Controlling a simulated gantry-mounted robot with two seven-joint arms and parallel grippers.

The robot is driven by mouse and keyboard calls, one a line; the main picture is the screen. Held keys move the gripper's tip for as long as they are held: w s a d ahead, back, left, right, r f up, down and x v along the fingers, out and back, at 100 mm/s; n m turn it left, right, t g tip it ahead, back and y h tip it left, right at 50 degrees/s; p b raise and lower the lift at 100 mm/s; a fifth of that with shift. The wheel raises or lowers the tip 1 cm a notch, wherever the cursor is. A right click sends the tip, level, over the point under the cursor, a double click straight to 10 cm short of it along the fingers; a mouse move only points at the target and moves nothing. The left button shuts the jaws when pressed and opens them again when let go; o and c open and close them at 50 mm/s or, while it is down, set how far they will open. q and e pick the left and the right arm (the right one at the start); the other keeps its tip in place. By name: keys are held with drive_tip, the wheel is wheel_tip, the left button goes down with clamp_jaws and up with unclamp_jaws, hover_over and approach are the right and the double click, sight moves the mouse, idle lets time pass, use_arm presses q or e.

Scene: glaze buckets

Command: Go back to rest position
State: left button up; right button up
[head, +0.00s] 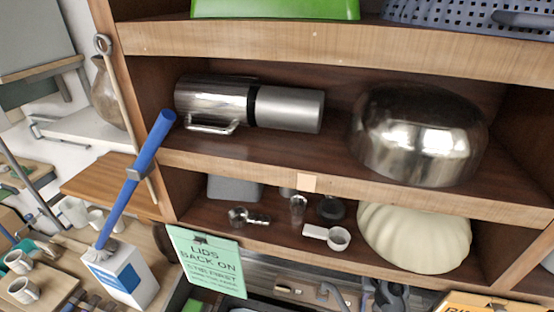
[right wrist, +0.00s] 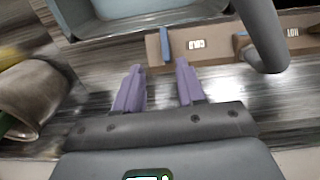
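My right gripper (right wrist: 159,88) shows in the right wrist view. Its two purple fingers stand apart with nothing between them. Behind them is a blurred, streaked grey surface, and I cannot tell how far off it is. In the head view, dark grey shapes at the bottom edge right of centre may be part of my right gripper, but too little shows to be sure. My left gripper is not visible.
Head view: wooden shelves hold a steel flask (head: 290,108), a steel bowl (head: 418,135), a white scoop (head: 338,238) and a cream ribbed bowl (head: 415,238). A green sign (head: 207,263) hangs below. Wrist view: a metallic vessel (right wrist: 32,100) left, a grey bent bar (right wrist: 262,35) right.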

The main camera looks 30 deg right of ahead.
drive_tip(key=s+a+f+n+g, duration=0.1)
drive_tip(key=s+f, duration=0.2)
drive_tip(key=s, duration=0.2)
drive_tip(key=s+a+f+g, duration=0.1)
drive_tip(key=s+a+f, duration=0.1)
drive_tip(key=s, duration=0.3)
drive_tip(key=s+a+r+n+h, duration=0.1)
drive_tip(key=s+a+n, duration=0.25)
drive_tip(key=a, duration=0.35)
drive_tip(key=a+r+n+t+y, duration=0.1)
drive_tip(key=a+r+n+t, duration=0.4)
drive_tip(key=a+r, duration=1)
drive_tip(key=shift+s+a+r+n+t+y+p, duration=0.25)
drive_tip(key=shift+a+r+n+t+y+p, duration=0.15)
drive_tip(key=shift+a, duration=0.7)
